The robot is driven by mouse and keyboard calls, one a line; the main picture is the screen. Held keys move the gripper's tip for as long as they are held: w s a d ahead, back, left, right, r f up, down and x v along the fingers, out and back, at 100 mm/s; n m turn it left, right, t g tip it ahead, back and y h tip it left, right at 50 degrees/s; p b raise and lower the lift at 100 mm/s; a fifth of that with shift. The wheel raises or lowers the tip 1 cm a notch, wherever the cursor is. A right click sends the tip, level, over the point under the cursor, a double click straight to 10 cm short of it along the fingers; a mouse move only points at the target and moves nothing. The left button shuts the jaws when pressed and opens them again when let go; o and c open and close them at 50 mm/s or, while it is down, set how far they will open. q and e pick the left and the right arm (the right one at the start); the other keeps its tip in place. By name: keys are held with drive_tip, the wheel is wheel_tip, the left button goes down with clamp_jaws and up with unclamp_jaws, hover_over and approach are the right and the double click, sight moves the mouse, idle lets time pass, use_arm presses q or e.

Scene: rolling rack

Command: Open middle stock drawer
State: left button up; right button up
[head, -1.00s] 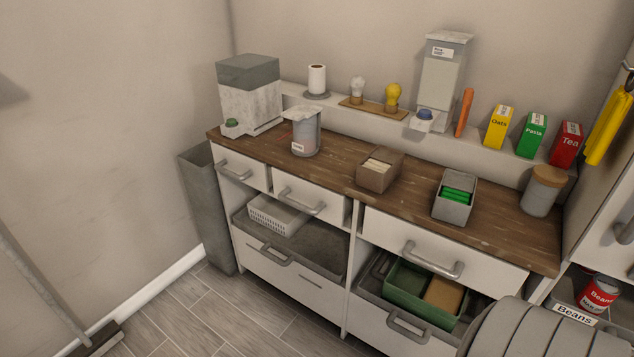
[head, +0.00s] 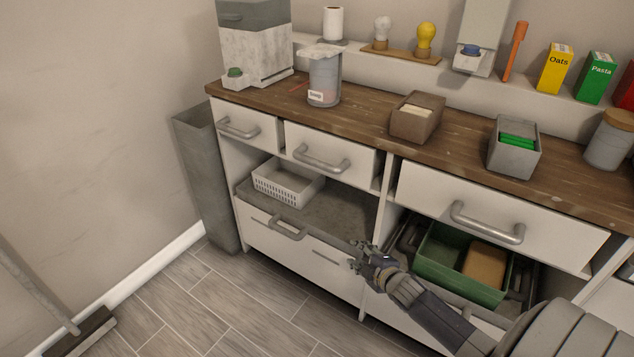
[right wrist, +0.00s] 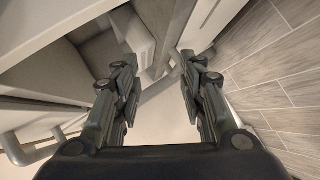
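The top row of the wooden-topped unit has three white drawer fronts. The middle one (head: 360,166) has a grey bar handle (head: 322,163) and looks closed or nearly so; I cannot tell exactly. My right gripper (head: 360,257) is below and to the right of that handle, in front of the lower shelf, and touches no handle in the head view. In the right wrist view its two fingers (right wrist: 158,95) are spread apart with nothing between them. My left gripper is not in view.
The left top drawer (head: 262,134) and wide right drawer (head: 555,228) flank it. A lower pull-out shelf holds a white basket (head: 285,185); another holds a green bin (head: 455,285). A grey bin (head: 205,170) stands left.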

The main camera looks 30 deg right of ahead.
drive_tip(key=w+r+n+t+b, duration=0.3)
drive_tip(key=w+r+b, duration=0.15)
drive_tip(key=r, duration=0.55)
drive_tip(key=n+t+y+b, duration=0.2)
drive_tip(key=n+t, duration=0.1)
drive_tip(key=n, duration=0.2)
approach(317, 163)
drive_tip(key=w, duration=0.3)
drive_tip(key=w+b, duration=0.1)
drive_tip(key=w, duration=0.2)
drive_tip(key=w+d, duration=0.1)
drive_tip(key=w, duration=0.2)
drive_tip(key=shift+w+b, duration=0.25)
drive_tip(key=shift+b, duration=0.05)
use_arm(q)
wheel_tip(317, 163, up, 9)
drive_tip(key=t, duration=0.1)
use_arm(e)
drive_tip(key=shift+w+a, duration=0.1)
drive_tip(key=shift+w, duration=0.65)
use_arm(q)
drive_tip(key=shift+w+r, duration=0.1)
use_arm(e)
clamp_jaws()
